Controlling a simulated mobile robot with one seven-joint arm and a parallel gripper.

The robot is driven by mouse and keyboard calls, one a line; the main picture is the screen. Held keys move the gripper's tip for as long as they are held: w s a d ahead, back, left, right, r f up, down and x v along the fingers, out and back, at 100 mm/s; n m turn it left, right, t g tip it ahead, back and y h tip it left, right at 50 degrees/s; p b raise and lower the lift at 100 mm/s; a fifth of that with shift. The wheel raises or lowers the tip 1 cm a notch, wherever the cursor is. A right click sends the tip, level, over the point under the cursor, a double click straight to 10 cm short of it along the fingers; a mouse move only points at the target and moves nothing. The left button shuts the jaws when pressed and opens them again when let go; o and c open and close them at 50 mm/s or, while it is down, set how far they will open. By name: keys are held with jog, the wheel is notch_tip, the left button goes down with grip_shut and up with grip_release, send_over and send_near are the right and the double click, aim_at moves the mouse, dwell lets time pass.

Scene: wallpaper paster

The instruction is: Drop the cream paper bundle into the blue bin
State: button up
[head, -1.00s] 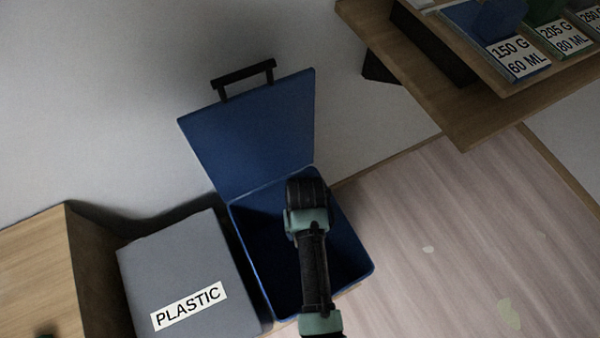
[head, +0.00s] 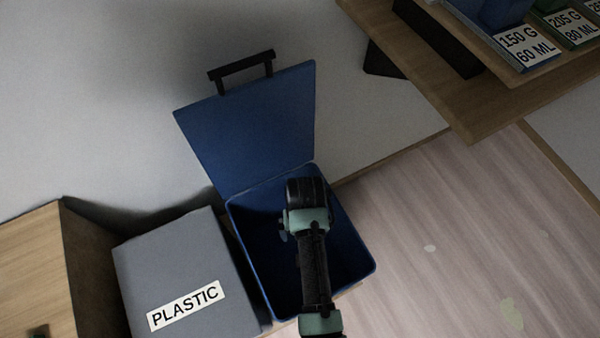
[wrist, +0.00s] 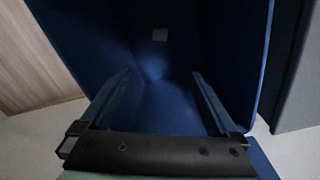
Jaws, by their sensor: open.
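The blue bin (head: 346,245) stands against the wall with its lid (head: 250,125) raised. My gripper (wrist: 160,76) is open over the bin, its two fingers apart and pointing down into it in the wrist view. Nothing shows between the fingers. The bin's inside (wrist: 165,105) fills the middle of the wrist view. No cream bundle shows clearly elsewhere. In the head view my arm hides part of the bin's inside and most of the gripper.
A grey bin (head: 190,270) labelled PLASTIC stands closed just left of the blue bin. A wooden cabinet (head: 30,265) is further left. A wooden shelf (head: 460,95) with labelled trays juts out at upper right.

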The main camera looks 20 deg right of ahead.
notch_tip(320, 180, up, 13)
jog(key=p, duration=0.3)
jog(key=shift+f, duration=0.1)
dwell(0.4)
